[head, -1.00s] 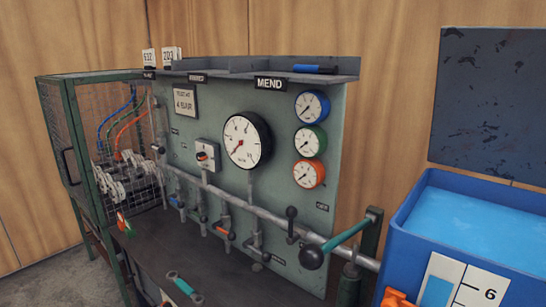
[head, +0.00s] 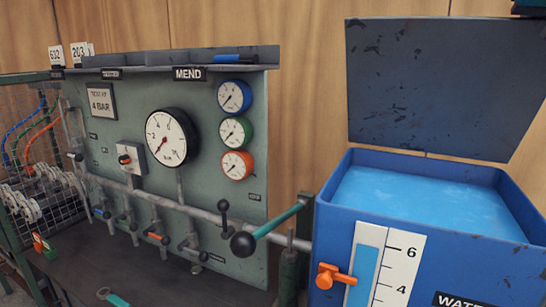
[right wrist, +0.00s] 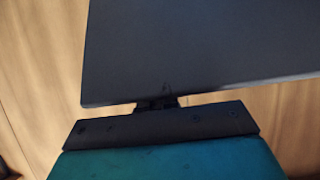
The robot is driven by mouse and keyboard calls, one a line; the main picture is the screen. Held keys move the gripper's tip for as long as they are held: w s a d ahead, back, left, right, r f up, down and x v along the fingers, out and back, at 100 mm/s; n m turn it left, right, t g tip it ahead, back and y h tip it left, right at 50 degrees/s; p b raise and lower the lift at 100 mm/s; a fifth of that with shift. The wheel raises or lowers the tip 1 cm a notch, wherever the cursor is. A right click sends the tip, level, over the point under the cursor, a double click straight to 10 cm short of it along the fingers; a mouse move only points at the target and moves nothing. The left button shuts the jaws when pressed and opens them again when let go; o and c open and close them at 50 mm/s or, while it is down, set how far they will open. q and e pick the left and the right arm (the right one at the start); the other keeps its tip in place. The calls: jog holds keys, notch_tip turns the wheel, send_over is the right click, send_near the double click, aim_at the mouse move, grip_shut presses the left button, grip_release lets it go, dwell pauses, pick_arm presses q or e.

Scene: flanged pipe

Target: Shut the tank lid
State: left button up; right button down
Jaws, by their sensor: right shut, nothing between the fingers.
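The blue tank (head: 430,260) stands at the right in the head view, with light blue water (head: 420,200) inside. Its dark, scuffed lid (head: 440,85) stands open and upright at the tank's back edge. In the right wrist view a large dark plate, which looks like the lid (right wrist: 210,50), fills the top. My right gripper (right wrist: 157,104) is shut and empty, close to the plate's lower edge in that view; I cannot tell whether they touch. A teal piece, likely of my right arm, shows above the lid's top right corner in the head view. My left gripper is not in view.
A green gauge panel (head: 110,150) stands left of the tank. A lever with a teal handle (head: 280,222) and black knob juts out beside the tank. An orange valve (head: 335,276) sits on the tank's front. A wire cage (head: 45,190) is at the far left.

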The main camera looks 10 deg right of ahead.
aim_at(537, 36)
jog(key=shift+s+a+f+b, duration=0.6)
jog(key=shift+s+a+b, duration=0.15)
jog(key=shift+s+b, duration=0.15)
jog(key=shift+s+a+f+b, duration=0.35)
jog(key=shift+s+a+b, duration=0.15)
jog(key=shift+s+a, duration=0.15)
jog(key=shift+s+a+f+b, duration=0.5)
jog(key=shift+s+f+b, duration=0.2)
jog(key=shift+b, duration=0.15)
jog(key=shift+s+a+f+b, duration=0.55)
jog(key=shift+s+a+b, duration=0.1)
jog(key=shift+s, duration=0.15)
jog(key=shift+f, duration=0.1)
